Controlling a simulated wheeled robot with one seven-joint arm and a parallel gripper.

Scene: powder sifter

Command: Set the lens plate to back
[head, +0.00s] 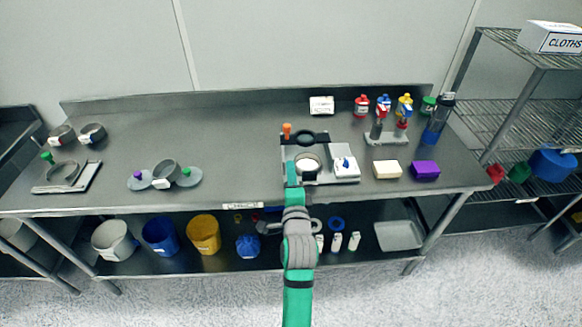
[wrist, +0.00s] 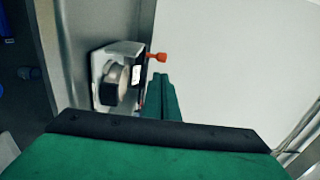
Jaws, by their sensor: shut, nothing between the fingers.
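A grey-and-white device (head: 337,177) stands on the bench in front of me. A black ring-shaped plate (head: 307,138), which looks like the lens plate, lies across its back side, with an orange knob (head: 287,130) upright at its left end. A round pan with a white top (head: 308,164) sits in front of the ring. My gripper (head: 291,166) is shut and empty, at the device's left side and in front of the knob. In the wrist view my gripper (wrist: 158,92) is beside the device (wrist: 106,62), with the orange knob (wrist: 158,57) beyond the fingertips; contact cannot be told.
A white panel with a blue part (head: 344,164) is on the device's right.

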